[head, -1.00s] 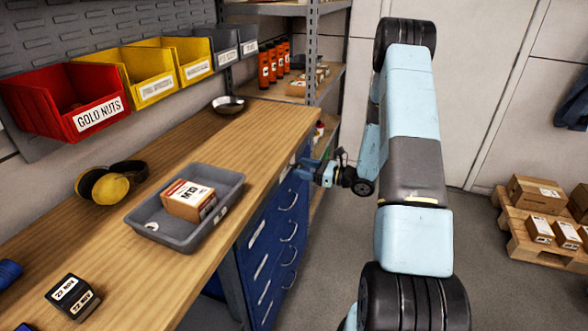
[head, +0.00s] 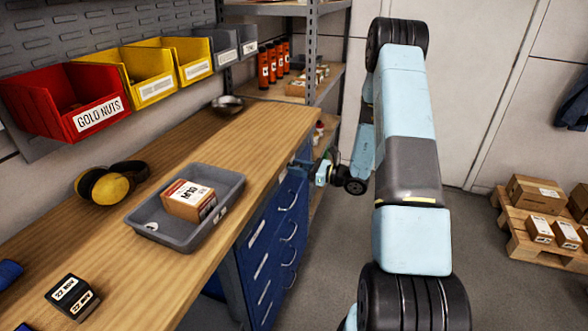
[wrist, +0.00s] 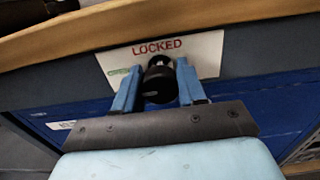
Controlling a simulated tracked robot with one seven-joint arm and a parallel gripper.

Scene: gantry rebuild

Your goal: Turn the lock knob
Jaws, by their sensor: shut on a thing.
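The lock knob (wrist: 159,80) is a black round knob on a white plate (wrist: 205,52) marked "LOCKED", at the top of the blue drawer cabinet under the workbench. Part of a green marking shows at the plate's left; the rest of the plate is hidden behind the fingers and knob. My gripper (wrist: 158,82) has its two blue fingers shut on the knob, one on each side. In the head view my gripper (head: 318,172) is at the cabinet's upper right corner, small, and the knob cannot be made out.
The blue drawer cabinet (head: 262,262) has several handles down its front. The wooden bench top (head: 255,135) overhangs just above the knob. A grey tray (head: 150,228) with a carton stands on it. A metal shelf (head: 313,60) stands behind.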

